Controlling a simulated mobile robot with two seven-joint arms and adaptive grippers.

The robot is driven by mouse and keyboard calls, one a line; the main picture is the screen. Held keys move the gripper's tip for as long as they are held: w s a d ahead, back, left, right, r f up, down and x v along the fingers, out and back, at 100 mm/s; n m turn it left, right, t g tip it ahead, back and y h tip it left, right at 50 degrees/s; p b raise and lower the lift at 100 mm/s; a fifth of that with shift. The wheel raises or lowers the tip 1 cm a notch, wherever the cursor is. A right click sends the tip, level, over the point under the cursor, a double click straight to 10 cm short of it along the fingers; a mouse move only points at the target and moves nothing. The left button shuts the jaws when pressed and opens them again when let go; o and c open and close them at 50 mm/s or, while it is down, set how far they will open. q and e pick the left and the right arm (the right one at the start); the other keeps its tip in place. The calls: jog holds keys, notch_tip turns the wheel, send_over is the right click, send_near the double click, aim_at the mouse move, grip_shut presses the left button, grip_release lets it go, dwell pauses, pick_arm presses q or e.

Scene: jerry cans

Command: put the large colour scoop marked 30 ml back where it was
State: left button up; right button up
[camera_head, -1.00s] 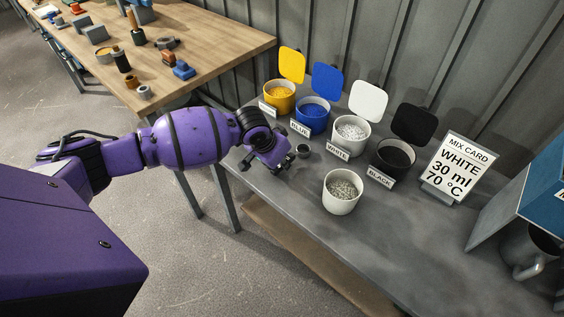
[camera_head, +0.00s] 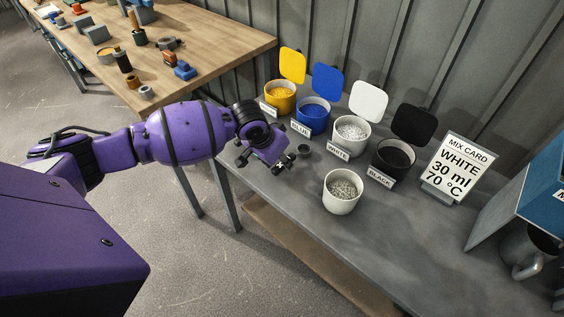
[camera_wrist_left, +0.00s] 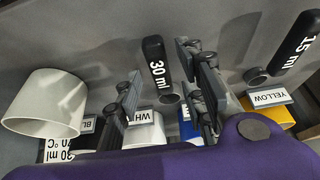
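The 30 ml scoop has a black handle (camera_wrist_left: 156,64) marked "30 ml" and a small round dark grey cup. In the head view its cup (camera_head: 304,151) shows on the grey bench, just right of my left gripper (camera_head: 267,158), which hides the handle. In the left wrist view my left gripper (camera_wrist_left: 168,92) is open. Its fingers stand apart on either side of the scoop, with gaps to it; I see no grip on it. A second scoop (camera_wrist_left: 290,47), marked "15 ml", lies to the right in the wrist view. My right gripper is not in view.
Yellow (camera_head: 280,98), blue (camera_head: 313,117), white (camera_head: 350,138) and black (camera_head: 393,160) tubs line the bench's back. A white cup (camera_head: 342,193) of pale granules stands in front. A mix card (camera_head: 454,170) reads WHITE, 30 ml, 70 °C. A wooden table (camera_head: 215,45) is left.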

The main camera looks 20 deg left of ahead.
pick_arm(q)
jog(key=p+v, duration=0.1)
jog(key=v, duration=0.8)
jog(key=shift+s+r, duration=0.15)
jog(key=shift+r, duration=0.15)
